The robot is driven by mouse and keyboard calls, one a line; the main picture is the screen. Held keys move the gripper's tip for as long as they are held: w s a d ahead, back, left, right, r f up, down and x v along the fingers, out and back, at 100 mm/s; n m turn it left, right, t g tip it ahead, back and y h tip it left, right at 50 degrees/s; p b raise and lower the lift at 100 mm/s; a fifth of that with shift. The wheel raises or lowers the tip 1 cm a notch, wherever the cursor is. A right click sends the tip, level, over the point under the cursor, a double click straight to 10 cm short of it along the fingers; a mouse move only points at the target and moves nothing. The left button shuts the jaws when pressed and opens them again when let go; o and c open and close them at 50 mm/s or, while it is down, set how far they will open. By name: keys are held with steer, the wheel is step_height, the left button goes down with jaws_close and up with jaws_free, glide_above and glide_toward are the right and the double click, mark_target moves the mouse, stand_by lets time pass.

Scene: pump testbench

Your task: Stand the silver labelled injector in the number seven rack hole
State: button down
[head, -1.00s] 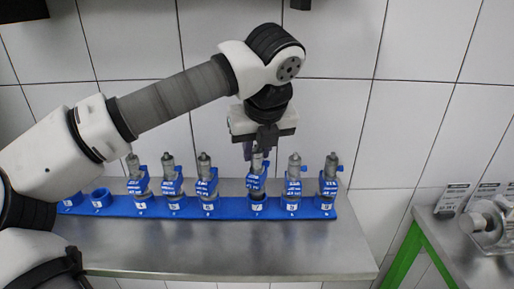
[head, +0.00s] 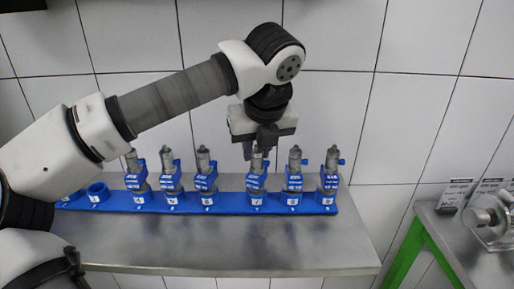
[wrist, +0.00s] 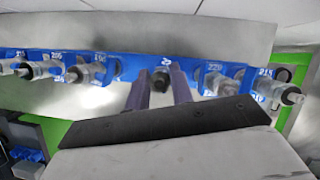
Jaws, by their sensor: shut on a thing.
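The injector in my gripper has a silver-grey top and a blue labelled body (head: 257,182). It stands upright at the number seven hole of the blue rack (head: 232,204), its lower end in the hole's collar as far as I can see. My gripper (head: 257,152) is above it, pointing down, with its fingers shut on the injector's top. In the wrist view the two purple fingers (wrist: 160,90) flank the dark end of the injector (wrist: 161,76). The exact seating depth is hidden.
Similar injectors stand in the rack on both sides, such as one to the left (head: 205,175) and one to the right (head: 294,172). An empty collar (head: 97,192) is at the rack's left. The steel table (head: 230,250) is clear in front. A second bench (head: 470,235) is at right.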

steer(key=c, duration=1.1)
jaws_free()
steer(key=shift+c, duration=0.2)
steer(key=v, duration=1.4)
steer(key=shift+b, duration=0.3)
steer(key=shift+a+f, duration=0.1)
